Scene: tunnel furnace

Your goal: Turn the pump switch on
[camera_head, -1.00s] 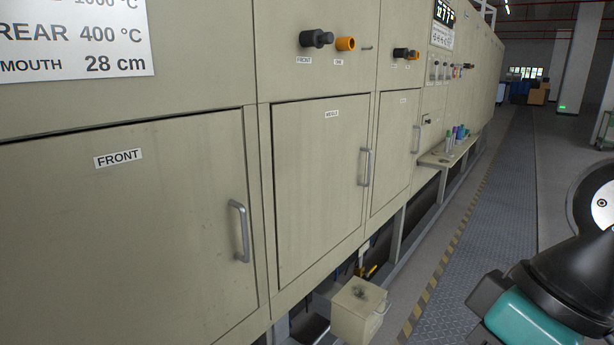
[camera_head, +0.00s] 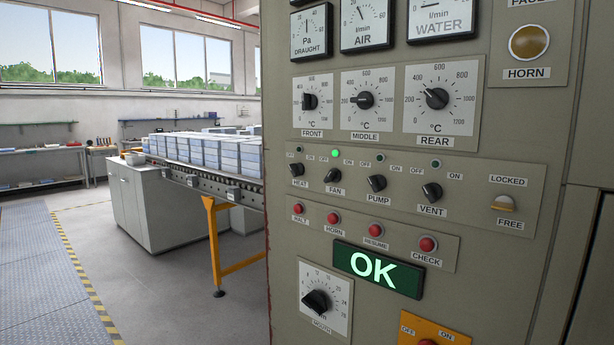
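The pump switch (camera_head: 377,183) is a small black rotary knob in the row of switches on the beige control panel (camera_head: 520,255). The label PUMP is below it, with OFF at its upper left and ON at its upper right. The knob looks turned toward the OFF side. The small pump lamp (camera_head: 379,158) above it is dark. The fan switch (camera_head: 332,175) is to its left, under a lit green lamp (camera_head: 335,153). The vent switch (camera_head: 432,192) is to its right and the heat switch (camera_head: 298,169) at the far left. My gripper is out of view.
Red buttons (camera_head: 376,229) and a green OK display (camera_head: 377,269) are below the switches. Temperature dials (camera_head: 367,97) are above. A conveyor with stacked pale blocks (camera_head: 212,152) stands behind at left. The floor (camera_head: 165,285) at lower left is clear.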

